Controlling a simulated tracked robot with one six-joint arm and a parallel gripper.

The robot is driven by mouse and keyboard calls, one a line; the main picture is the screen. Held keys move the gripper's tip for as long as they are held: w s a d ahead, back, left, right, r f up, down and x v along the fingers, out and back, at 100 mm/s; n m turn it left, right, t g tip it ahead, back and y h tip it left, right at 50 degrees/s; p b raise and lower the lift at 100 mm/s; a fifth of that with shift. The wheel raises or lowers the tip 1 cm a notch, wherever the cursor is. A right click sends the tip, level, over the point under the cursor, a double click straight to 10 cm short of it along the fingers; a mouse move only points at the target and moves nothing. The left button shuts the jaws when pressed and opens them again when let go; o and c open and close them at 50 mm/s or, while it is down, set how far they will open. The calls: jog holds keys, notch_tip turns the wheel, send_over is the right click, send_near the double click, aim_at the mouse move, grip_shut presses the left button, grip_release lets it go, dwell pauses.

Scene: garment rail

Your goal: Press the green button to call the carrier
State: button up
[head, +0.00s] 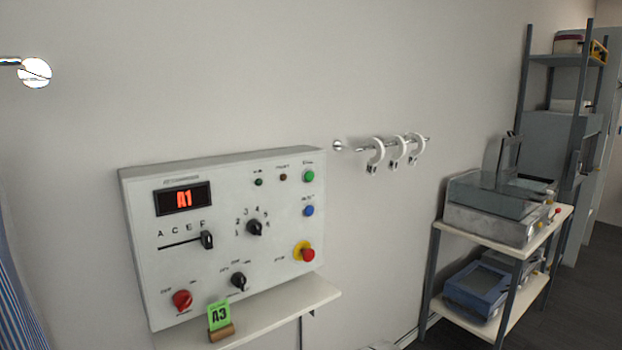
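The green button (308,175) sits at the upper right of a white control panel (225,277) on the wall. It is round and nothing covers it. A blue button (309,210) is below it, and a red stop button (307,254) on a yellow base is lower still. The panel's dark display (183,199) reads A1 in red. A small dark green lamp (258,182) and a small dark red lamp (283,177) are left of the green button. No carrier can be made out. My gripper is not in view.
The panel also has a slider (207,239), two black knobs (254,228) and a red knob (182,299). A green A3 card (219,315) stands on the shelf (280,305) below. White rings (396,152) hang on a wall rail. A loaded rack (500,244) stands right.

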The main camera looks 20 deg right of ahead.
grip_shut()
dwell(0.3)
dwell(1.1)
